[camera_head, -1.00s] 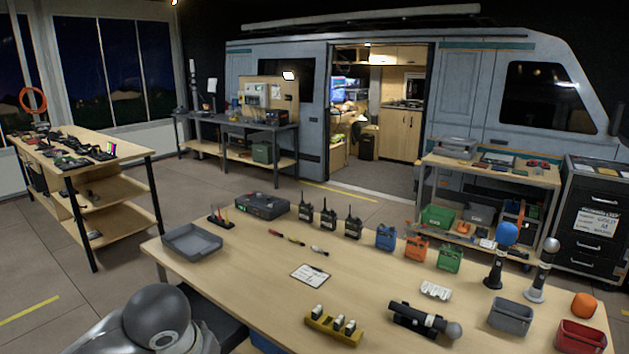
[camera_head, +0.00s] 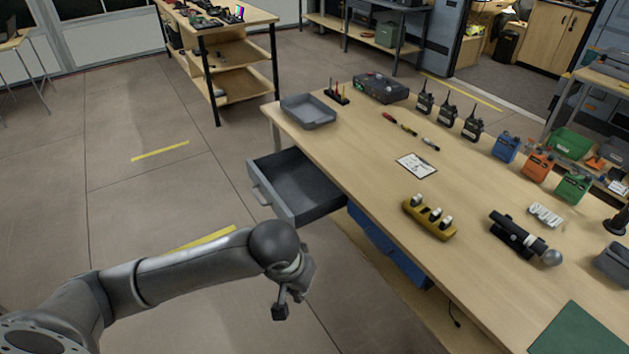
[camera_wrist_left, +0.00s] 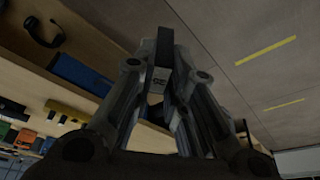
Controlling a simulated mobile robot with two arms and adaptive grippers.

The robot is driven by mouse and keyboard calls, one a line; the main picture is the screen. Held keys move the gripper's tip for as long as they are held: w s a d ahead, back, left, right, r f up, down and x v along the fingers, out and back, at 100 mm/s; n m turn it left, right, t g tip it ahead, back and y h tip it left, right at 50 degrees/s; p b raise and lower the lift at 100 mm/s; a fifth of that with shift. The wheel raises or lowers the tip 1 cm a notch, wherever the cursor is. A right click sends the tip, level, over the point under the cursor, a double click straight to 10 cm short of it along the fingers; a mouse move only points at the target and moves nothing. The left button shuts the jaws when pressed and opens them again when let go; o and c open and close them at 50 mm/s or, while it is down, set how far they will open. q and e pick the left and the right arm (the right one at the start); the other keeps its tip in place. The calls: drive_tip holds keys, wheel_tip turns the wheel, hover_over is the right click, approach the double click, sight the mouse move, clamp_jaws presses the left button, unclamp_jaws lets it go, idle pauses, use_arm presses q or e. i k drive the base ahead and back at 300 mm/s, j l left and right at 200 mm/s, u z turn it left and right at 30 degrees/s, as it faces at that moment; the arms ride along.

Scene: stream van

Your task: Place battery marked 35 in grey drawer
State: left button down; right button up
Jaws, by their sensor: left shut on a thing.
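The grey drawer (camera_head: 284,206) is pulled open at the table's left end and looks empty inside. My left gripper (camera_head: 281,300) hangs over the floor, in front of the drawer and apart from it. In the left wrist view my left gripper (camera_wrist_left: 162,72) is shut on a small dark battery (camera_wrist_left: 160,80). A pale marking shows on its face, too small to read surely. My fingers hide part of it. My right gripper is in neither view.
A blue drawer (camera_head: 390,247) sticks out under the table, right of the grey one. On the tabletop are a grey tray (camera_head: 309,113), a clipboard (camera_head: 417,166), a yellow charger (camera_head: 429,219) and a microphone (camera_head: 520,238). Floor left of the table is clear.

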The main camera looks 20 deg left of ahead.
sight(301, 172)
drive_tip(key=j+z, duration=0.2)
drive_tip(key=z, duration=0.15)
drive_tip(key=i+j+z, duration=0.1)
drive_tip(key=j+z, duration=0.15)
drive_tip(key=z, duration=0.15)
drive_tip(key=j+z, duration=0.2)
drive_tip(key=z, duration=0.15)
drive_tip(key=j+z, duration=0.15)
drive_tip(key=j, duration=0.4)
drive_tip(key=k+j+z, duration=0.1)
drive_tip(key=j, duration=0.4)
drive_tip(key=j+z, duration=0.15)
drive_tip(key=j, duration=0.4)
drive_tip(key=k+j+z, duration=0.15)
drive_tip(key=j, duration=0.35)
drive_tip(key=k+j, duration=0.1)
drive_tip(key=j, duration=0.6)
drive_tip(key=k+j, duration=0.15)
drive_tip(key=j, duration=0.2)
